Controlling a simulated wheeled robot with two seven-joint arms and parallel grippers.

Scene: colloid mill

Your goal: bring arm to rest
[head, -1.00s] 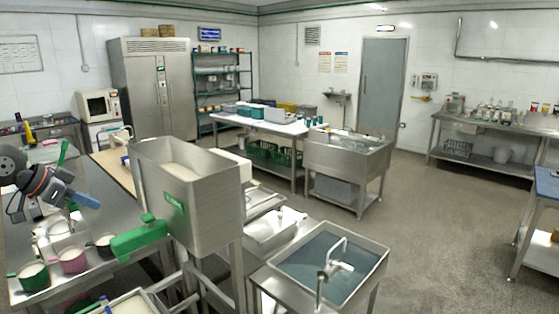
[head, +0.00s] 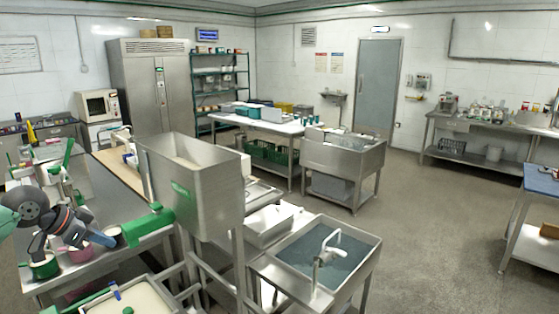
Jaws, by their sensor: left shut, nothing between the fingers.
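My left arm comes in from the left edge over the near steel table (head: 110,195). Its gripper (head: 104,239) points right and down, in front of the row of small pots. The fingers look shut, with nothing seen between them. A green pot (head: 43,270) sits below the gripper. My right gripper is out of view.
A steel hopper (head: 205,200) with a green cylinder (head: 150,225) stands right of the gripper. A water-filled sink (head: 325,255) is at the front. A tray of pale contents (head: 135,300) lies at the bottom edge. Open floor (head: 440,230) lies to the right.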

